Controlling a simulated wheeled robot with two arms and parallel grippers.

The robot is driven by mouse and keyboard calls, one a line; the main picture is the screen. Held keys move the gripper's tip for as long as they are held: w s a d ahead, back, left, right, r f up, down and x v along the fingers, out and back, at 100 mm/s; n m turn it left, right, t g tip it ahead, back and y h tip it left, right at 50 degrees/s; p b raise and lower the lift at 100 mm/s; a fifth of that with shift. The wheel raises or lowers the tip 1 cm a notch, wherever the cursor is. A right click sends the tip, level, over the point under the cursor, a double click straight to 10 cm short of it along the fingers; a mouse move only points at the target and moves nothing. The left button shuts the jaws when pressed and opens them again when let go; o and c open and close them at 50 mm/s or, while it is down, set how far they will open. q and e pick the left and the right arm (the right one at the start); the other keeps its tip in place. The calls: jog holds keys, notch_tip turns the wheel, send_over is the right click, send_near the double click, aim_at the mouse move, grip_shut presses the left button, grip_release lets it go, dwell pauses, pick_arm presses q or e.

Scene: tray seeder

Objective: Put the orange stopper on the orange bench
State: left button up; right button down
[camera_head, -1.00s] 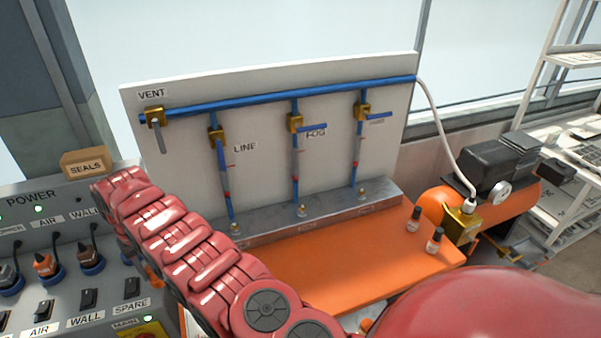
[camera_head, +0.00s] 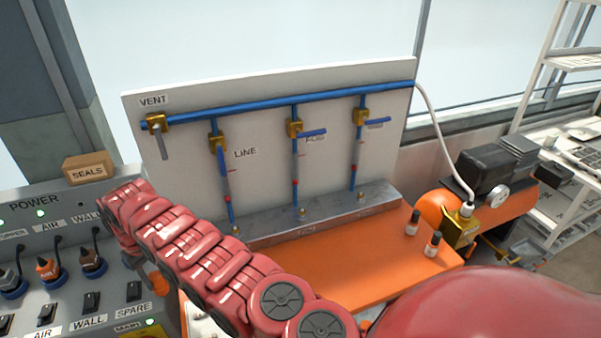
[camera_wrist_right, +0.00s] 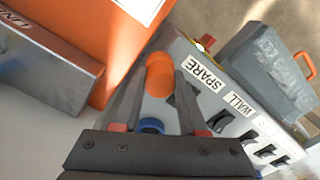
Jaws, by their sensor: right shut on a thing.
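The orange stopper (camera_wrist_right: 159,75) is a rounded orange cylinder between the fingertips of my right gripper (camera_wrist_right: 166,84) in the right wrist view. The gripper is shut on it. In the head view the stopper (camera_head: 158,283) shows small beside my red forearm, and my right gripper (camera_head: 148,268) is partly hidden by that arm. They are at the right edge of the power box (camera_head: 60,305). The orange bench (camera_head: 370,262) lies to the right, below the valve board; its left part is hidden by my arm. It also shows in the right wrist view (camera_wrist_right: 120,45). My left gripper is not in view.
Two small dark-capped bottles (camera_head: 432,244) stand on the bench's right end. A metal manifold block (camera_head: 330,215) runs along its back below the valve board (camera_head: 270,140). The bench front between them is clear. A seals box (camera_head: 88,168) sits on the power box.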

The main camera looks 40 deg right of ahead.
jog(key=shift+s, duration=0.2)
jog(key=shift+s+a+n+p, duration=0.3)
jog(key=shift+s+n+p, duration=0.1)
jog(key=shift+s+p, duration=0.45)
jog(key=s+d+m+p, duration=0.2)
jog(key=s+d+p, duration=0.1)
jog(key=s, duration=0.5)
jog(key=s+d+m+p, duration=0.2)
jog(key=s+d, duration=0.2)
jog(key=s, duration=0.3)
jog(key=w+d+f+b, duration=0.1)
jog(key=w, duration=0.4)
jog(key=w+f, duration=0.1)
jog(key=w, duration=0.4)
jog(key=w+d+f+b, duration=0.1)
jog(key=w+f, duration=0.1)
jog(key=w, duration=0.3)
jog(key=shift+w+d+b, duration=0.3)
jog(key=shift+d, duration=0.05)
jog(key=shift+f, duration=0.1)
jog(key=shift+f, duration=0.1)
